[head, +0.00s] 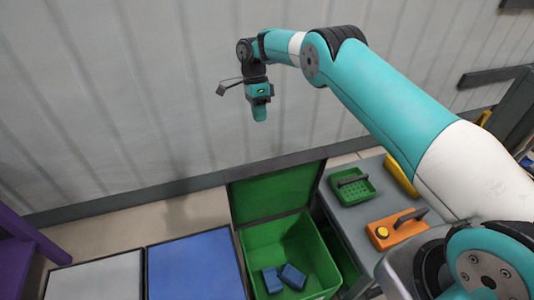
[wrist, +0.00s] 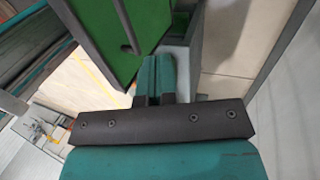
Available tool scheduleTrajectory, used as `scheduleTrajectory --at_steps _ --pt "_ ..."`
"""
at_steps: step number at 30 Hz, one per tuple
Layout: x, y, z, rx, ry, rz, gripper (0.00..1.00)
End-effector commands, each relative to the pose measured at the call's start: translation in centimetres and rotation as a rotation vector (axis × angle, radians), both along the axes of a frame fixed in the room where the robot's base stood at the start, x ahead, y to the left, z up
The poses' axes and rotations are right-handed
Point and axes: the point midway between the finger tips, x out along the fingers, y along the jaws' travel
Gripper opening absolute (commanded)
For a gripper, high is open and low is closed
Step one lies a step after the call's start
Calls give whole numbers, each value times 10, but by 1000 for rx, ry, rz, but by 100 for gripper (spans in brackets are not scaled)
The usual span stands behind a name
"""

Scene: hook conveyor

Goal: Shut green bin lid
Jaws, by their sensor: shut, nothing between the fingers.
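The green bin (head: 322,262) stands open in the head view. Its green lid (head: 272,193), with a dark frame, stands raised at the bin's back edge. Two blue blocks (head: 281,279) lie inside the bin. My gripper (head: 260,117) is shut and empty, pointing down, and appears above the lid in the head view, apart from it. In the wrist view the closed fingers (wrist: 155,62) show beside a green panel with a dark edge and a dark bar, which looks like the lid (wrist: 98,28). The gap between fingertips and lid is hard to judge.
Left of the green bin are a closed blue lid (head: 195,268) and a grey lid (head: 95,281). A grey table (head: 350,217) on the right holds a green basket (head: 352,187) and an orange case (head: 395,229). A corrugated wall (head: 130,100) stands behind.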

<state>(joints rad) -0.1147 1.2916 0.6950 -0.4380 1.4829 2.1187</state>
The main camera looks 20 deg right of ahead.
Motion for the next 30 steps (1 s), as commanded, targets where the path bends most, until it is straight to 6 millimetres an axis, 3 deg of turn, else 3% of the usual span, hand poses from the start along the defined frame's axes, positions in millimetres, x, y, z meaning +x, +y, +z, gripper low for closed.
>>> scheduleTrajectory --at_steps 1,8,18,30 --pt "-1 0 -10 0 0 0 0" --pt "-7 0 -28 2 -2 2 0" --pt "-34 0 -93 0 3 3 0" --pt "-69 1 -93 1 -1 4 0"
